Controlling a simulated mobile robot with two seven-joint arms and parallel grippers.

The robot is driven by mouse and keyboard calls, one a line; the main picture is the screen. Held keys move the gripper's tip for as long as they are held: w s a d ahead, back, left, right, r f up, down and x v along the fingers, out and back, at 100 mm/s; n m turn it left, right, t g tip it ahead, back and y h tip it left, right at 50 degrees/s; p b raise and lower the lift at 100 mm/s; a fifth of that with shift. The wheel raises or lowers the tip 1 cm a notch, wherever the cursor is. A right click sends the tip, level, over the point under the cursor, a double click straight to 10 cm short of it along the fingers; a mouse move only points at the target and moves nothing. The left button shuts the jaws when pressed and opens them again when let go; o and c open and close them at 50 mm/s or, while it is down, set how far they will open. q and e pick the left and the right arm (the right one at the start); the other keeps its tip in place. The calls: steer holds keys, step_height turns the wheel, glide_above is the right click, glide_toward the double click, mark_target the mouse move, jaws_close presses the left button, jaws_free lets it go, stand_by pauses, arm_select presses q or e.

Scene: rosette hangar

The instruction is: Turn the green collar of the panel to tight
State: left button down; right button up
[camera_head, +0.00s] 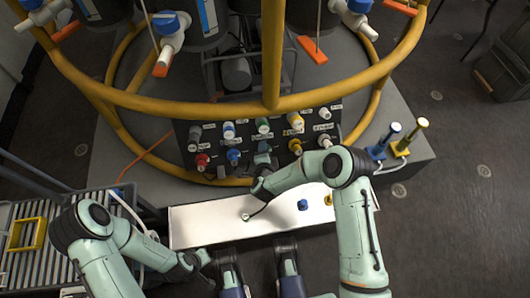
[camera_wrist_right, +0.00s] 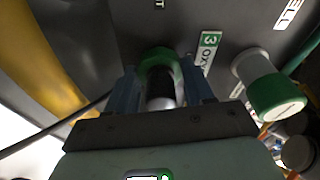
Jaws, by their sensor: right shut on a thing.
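The dark panel (camera_head: 180,132) carries two rows of coloured connectors. In the right wrist view, the green collar (camera_wrist_right: 158,58) sits against the panel beside a green label with a 3. My right gripper (camera_wrist_right: 161,90) is shut on this collar, one finger on each side; the fingers hide part of it. In the head view the right gripper (camera_head: 264,160) is at the lower row, and the collar is hidden there. A white connector with a green cap (camera_wrist_right: 276,95) stands to the right in the wrist view. My left gripper (camera_head: 196,261) is low, away from the panel; its jaws are unclear.
A yellow ring frame (camera_head: 200,107) and its post (camera_head: 272,55) stand around and above the panel. A white shelf (camera_head: 205,222) with a blue cap (camera_head: 303,204) lies in front. A slatted rack (camera_head: 60,250) is at left.

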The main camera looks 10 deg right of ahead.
stand_by(0.4)
steer(key=o, duration=1)
steer(key=shift+o, duration=0.2)
